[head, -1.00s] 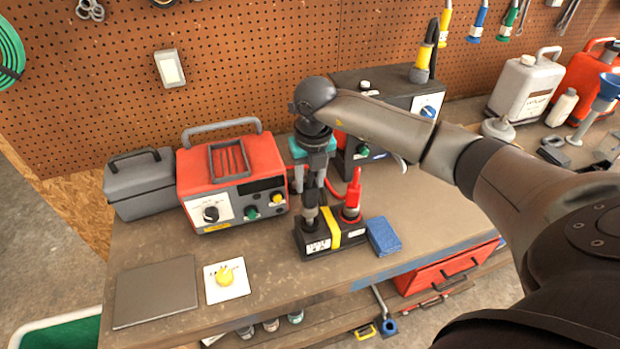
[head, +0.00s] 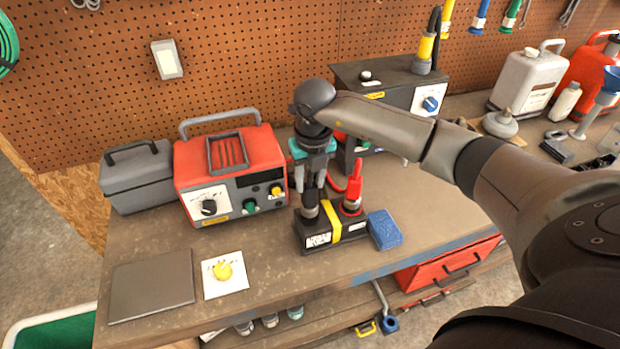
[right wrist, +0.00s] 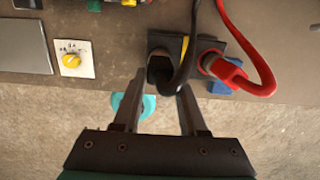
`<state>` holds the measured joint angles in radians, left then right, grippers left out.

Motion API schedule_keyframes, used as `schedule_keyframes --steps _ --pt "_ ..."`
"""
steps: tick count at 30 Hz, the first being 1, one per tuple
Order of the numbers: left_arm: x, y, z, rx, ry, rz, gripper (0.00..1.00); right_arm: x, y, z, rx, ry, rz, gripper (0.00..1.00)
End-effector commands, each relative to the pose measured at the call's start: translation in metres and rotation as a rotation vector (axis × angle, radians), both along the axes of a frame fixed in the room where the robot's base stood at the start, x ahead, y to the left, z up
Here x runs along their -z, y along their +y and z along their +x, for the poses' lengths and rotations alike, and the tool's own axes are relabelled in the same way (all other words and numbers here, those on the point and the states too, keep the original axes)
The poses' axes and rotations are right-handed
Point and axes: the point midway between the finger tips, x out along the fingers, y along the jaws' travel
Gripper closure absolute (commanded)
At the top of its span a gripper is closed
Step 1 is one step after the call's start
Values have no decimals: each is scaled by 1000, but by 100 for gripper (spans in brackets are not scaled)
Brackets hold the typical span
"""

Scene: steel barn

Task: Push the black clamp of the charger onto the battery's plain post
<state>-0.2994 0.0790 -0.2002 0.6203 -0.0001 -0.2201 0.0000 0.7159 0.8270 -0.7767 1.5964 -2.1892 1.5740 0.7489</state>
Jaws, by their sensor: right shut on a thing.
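The battery (head: 318,243) is a black block with a yellow band near the bench's front edge. It also shows in the right wrist view (right wrist: 186,48). A red clamp (head: 354,193) stands upright on its right post, with a red cable (right wrist: 243,50). My right gripper (head: 312,190) points down over the left end of the battery and is shut on the black clamp (head: 310,212). The clamp (right wrist: 160,68) is at the left post, which it hides; I cannot tell how far down it sits. The red charger (head: 232,165) stands behind left. My left gripper is not in view.
A blue sponge (head: 385,229) lies close to the battery's right side. A black box with dials (head: 395,92) stands behind my right arm. A yellow knob on a white card (head: 223,273) and a dark flat plate (head: 152,286) lie front left. Bare bench lies between card and battery.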

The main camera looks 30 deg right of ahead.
Motion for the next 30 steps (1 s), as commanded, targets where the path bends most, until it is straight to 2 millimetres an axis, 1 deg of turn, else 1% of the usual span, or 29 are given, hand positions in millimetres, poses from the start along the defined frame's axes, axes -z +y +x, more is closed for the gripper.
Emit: schedule_keyframes --steps 14,23,24,30 --pt "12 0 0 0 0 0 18 15 0 0 0 -1 0 100" --pt "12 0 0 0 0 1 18 15 0 0 0 -1 0 100" --pt "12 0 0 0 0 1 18 15 0 0 0 -1 0 56" --pt "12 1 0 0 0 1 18 15 0 0 0 0 0 34"
